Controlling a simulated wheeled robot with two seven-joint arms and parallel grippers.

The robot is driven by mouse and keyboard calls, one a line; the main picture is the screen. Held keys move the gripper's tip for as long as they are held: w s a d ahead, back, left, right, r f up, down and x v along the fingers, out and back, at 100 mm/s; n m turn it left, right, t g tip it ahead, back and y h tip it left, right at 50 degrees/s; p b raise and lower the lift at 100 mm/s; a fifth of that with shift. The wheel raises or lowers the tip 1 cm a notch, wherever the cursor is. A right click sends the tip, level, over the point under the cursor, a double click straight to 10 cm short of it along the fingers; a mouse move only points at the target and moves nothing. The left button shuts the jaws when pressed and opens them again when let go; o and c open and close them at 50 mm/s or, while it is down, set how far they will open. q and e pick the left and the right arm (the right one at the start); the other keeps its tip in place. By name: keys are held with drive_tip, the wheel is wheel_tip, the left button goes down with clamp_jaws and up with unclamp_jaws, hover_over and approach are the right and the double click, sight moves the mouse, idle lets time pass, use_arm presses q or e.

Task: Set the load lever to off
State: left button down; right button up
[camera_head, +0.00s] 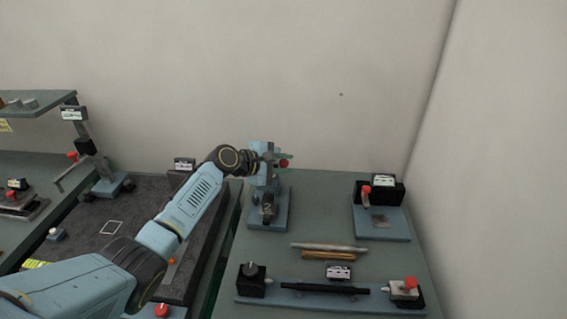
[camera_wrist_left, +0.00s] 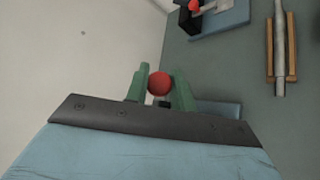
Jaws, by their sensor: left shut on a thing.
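My left gripper (camera_head: 282,157) reaches in at the back edge of the right-hand bench, over a blue-based fixture. In the left wrist view my gripper (camera_wrist_left: 160,88) has its two green fingers on either side of a red ball knob (camera_wrist_left: 159,82), shut on it. The red knob also shows in the head view (camera_head: 284,163), beside the fingers. The lever's shaft and most of the fixture's upper part are hidden behind my wrist. The fixture's blue base (camera_head: 282,212) shows below. I cannot tell the lever's angle. My right gripper is not in view.
A blue-based station with a red knob (camera_head: 366,189) stands at the back right. A long fixture with a black bar (camera_head: 325,287) lies in front. At left, a stand (camera_head: 103,175) rises from a dark tray.

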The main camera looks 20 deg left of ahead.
use_arm(q)
drive_tip(key=c, duration=1.2)
unclamp_jaws()
drive_tip(key=v, duration=1.3)
drive_tip(key=shift+b, duration=0.3)
drive_tip(key=shift+s+a, duration=0.1)
drive_tip(key=shift+a, duration=0.05)
drive_tip(key=shift+c, duration=0.4)
